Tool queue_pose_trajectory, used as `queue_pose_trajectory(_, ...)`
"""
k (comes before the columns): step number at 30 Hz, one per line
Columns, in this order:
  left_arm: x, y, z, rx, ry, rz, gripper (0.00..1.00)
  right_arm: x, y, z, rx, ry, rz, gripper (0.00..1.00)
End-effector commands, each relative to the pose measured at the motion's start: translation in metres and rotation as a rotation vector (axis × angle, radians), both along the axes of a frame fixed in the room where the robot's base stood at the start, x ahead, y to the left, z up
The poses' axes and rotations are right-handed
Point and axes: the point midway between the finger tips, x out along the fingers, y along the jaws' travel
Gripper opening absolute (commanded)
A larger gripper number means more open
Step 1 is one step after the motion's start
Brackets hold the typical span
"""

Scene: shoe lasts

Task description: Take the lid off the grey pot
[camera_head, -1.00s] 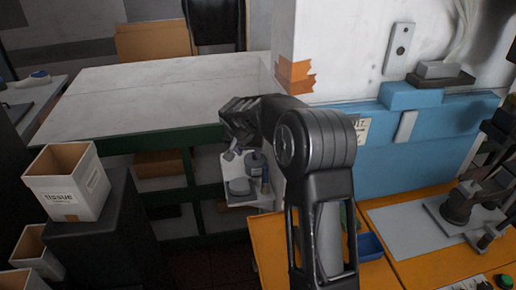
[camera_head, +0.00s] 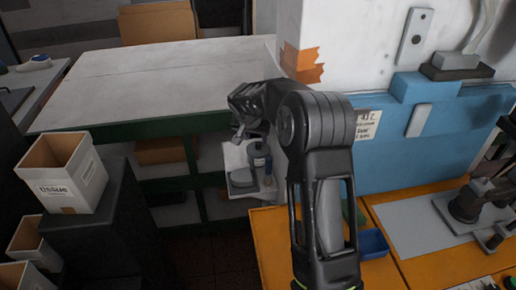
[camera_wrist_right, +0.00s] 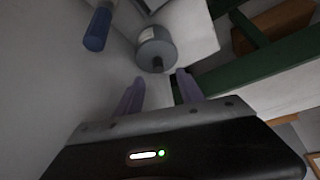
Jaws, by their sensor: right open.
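The grey pot (camera_head: 257,158) stands on a white surface below my right gripper (camera_head: 238,134) in the head view. In the right wrist view the same pot (camera_wrist_right: 150,46) shows as a round grey body with a pale label and a dark knob on its lid. My right gripper (camera_wrist_right: 158,80) is open and empty there, its two purple-grey fingers apart. The knob lies just beyond the fingertips, between their lines, and no contact is visible. My left gripper is not in view.
A low grey dish (camera_head: 241,181) and a blue cylinder (camera_head: 268,165) stand close to the pot. The blue cylinder (camera_wrist_right: 97,29) is left of the pot in the wrist view. A green-framed bench (camera_head: 150,85) is at the left, an orange table (camera_head: 270,235) at the right.

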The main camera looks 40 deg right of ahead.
Motion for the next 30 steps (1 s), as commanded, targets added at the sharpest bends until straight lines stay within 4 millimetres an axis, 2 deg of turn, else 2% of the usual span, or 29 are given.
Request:
queue_pose_trajectory(8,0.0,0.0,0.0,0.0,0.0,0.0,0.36,0.0,0.0,-0.001,0.0,0.0,0.0,0.45)
queue_pose_trajectory(20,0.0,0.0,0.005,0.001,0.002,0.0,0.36,0.012,-0.019,-0.044,0.001,0.0,-0.001,0.45)
queue_pose_trajectory(30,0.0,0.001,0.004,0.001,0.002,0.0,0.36,0.013,-0.02,-0.046,0.001,-0.001,0.0,0.45)
